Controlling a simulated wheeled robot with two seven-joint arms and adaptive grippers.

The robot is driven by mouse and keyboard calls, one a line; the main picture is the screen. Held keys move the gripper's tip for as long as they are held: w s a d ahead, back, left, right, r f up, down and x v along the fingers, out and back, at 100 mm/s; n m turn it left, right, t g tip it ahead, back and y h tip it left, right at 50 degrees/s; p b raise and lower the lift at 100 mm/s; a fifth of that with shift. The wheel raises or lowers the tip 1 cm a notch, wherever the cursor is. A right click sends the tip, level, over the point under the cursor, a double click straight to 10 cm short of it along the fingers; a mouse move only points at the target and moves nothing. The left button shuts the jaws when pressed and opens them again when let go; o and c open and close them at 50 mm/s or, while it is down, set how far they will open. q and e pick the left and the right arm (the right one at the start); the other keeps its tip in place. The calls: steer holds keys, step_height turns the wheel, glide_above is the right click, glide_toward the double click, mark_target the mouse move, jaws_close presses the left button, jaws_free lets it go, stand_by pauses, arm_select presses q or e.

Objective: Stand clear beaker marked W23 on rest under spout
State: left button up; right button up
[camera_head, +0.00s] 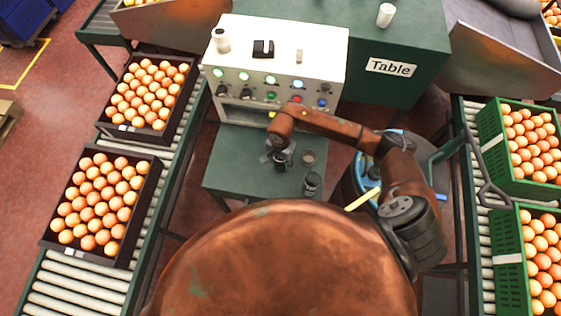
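My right arm reaches in from the right over a small green table. My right gripper (279,160) points down above the table's middle; its fingers are dark and tiny, and I cannot tell whether they hold anything. A small clear beaker-like vessel (308,158) stands just right of the gripper, apart from it. A second glassy vessel (312,183) stands nearer to me, by the table's right edge. No W23 mark is readable on either. The spout and rest are not clearly visible; my arm covers part of the white machine's front (262,108). My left gripper is out of view.
The white machine carries several buttons and knobs. The small table (232,168) has free room at its left. A blue-rimmed drum (360,172) stands to the right. Orange crates line the left conveyor (85,272) and right conveyor (476,235). A white cup (385,15) is on the back table.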

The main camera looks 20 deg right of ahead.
steer(key=o, duration=1.2)
steer(key=shift+f, duration=0.1)
steer(key=shift+c, duration=0.2)
